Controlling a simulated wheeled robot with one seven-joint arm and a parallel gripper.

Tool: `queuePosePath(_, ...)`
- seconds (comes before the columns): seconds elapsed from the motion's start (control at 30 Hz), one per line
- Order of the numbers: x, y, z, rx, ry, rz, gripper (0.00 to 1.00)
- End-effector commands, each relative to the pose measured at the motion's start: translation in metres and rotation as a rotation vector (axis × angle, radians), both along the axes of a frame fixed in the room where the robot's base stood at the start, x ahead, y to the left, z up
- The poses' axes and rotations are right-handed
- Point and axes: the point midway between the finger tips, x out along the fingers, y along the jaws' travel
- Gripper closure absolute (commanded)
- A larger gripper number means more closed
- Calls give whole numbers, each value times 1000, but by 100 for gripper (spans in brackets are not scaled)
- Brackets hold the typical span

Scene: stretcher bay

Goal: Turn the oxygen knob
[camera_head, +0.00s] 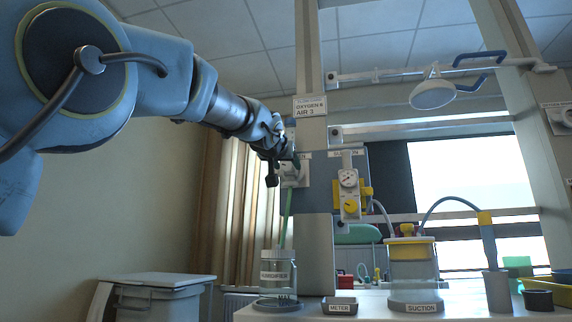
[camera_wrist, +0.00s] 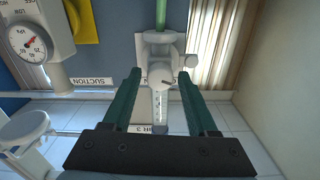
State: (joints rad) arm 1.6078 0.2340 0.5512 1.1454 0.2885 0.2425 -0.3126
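The oxygen flowmeter (camera_head: 293,173) is a white fitting on the wall post, partly hidden behind my gripper in the head view. In the wrist view, which looks upside down, its pale round knob (camera_wrist: 162,74) shows between the fingertips, with a small dark mark near it. A clear graduated tube (camera_wrist: 160,110) joins it. My gripper (camera_head: 283,168) is open, its two dark green fingers (camera_wrist: 160,77) on either side of the knob with gaps visible. I cannot tell whether the fingertips reach past the knob or stop short of it.
A suction regulator (camera_head: 349,190) with a gauge and yellow knob is beside the post. A green tube (camera_head: 286,222) runs down to the humidifier bottle (camera_head: 278,272). A suction jar (camera_head: 413,265) stands on the counter. A lamp (camera_head: 433,93) hangs at upper right.

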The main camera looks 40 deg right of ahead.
Motion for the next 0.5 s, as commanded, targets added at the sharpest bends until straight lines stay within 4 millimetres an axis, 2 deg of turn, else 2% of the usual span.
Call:
queuePosePath(0.07,0,0,0,0,0,0,52)
queuePosePath(0.5,0,0,0,0,0,0,100)
